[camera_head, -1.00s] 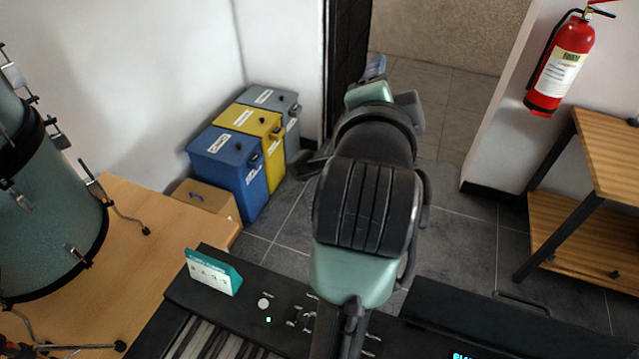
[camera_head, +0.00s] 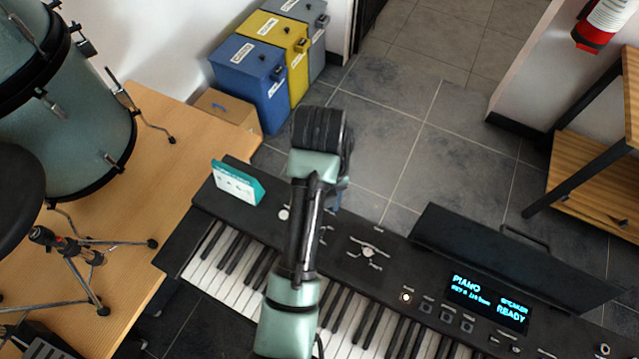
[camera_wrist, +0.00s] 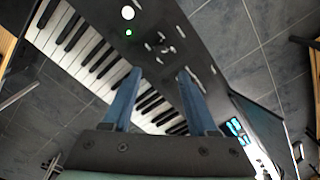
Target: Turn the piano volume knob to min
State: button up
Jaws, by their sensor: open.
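The black piano (camera_head: 330,245) crosses the lower middle of the head view, keys toward me. A round pale knob (camera_head: 284,213) is on its panel near the left end. A second pale knob (camera_head: 368,252) with small labels around it sits right of my arm. I cannot read which is the volume knob. In the wrist view the round pale knob (camera_wrist: 128,13) is at the top beside a green light. My gripper (camera_wrist: 160,72) is open and empty, its two blue fingers pointing at the piano panel. In the head view my arm hides most of the gripper and part of the panel.
A lit display (camera_head: 487,303) and buttons are on the piano's right. A teal-and-white card (camera_head: 236,183) stands at its left end. A music rest (camera_head: 510,265) rises behind the display. A drum set stands on the wooden platform (camera_head: 190,130) at left.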

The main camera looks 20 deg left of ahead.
notch_tip(320, 180, down, 11)
jog(key=shift+f+b, duration=0.2)
jog(key=shift+b, duration=0.15)
grip_shut()
